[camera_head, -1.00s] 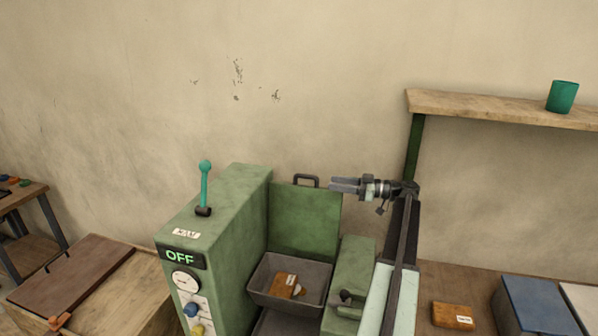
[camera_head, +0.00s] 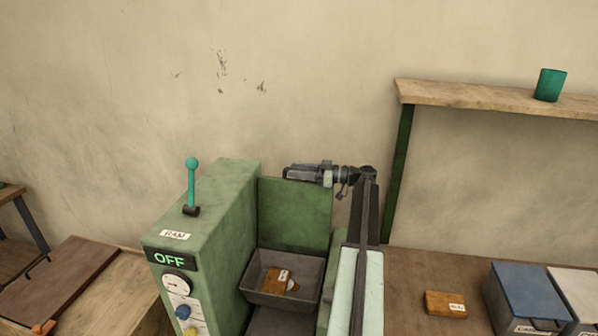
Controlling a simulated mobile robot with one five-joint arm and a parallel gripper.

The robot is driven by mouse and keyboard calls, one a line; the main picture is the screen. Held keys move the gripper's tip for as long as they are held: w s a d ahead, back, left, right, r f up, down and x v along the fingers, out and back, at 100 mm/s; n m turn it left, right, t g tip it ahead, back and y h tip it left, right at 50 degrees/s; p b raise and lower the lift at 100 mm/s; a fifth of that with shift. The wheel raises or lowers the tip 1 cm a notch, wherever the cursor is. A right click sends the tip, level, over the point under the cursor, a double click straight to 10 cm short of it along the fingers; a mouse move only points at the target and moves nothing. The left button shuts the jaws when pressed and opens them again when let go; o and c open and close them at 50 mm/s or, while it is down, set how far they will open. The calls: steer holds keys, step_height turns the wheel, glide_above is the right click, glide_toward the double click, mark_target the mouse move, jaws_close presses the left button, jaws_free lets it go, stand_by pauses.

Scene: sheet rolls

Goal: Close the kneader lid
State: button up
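The kneader is a green machine with an OFF display (camera_head: 170,259) on its left housing. Its green lid (camera_head: 293,218) stands upright, open, behind the grey trough (camera_head: 262,295). A brown labelled block (camera_head: 280,280) lies in the trough. My gripper (camera_head: 292,173) is at the lid's top edge, pointing left, and overlaps the place of the dark lid handle. The handle is mostly hidden, so I cannot tell whether the fingers touch it or how far they are apart. My arm rises at the right of the trough and covers part of the machine's right side.
A teal-knobbed lever (camera_head: 191,186) stands on the housing at the left. A wooden shelf (camera_head: 480,97) with a green cup (camera_head: 549,85) is at the upper right. On the bench lie another brown block (camera_head: 446,304) and a blue bin (camera_head: 530,298).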

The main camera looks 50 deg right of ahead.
jaws_close()
stand_by(1.4)
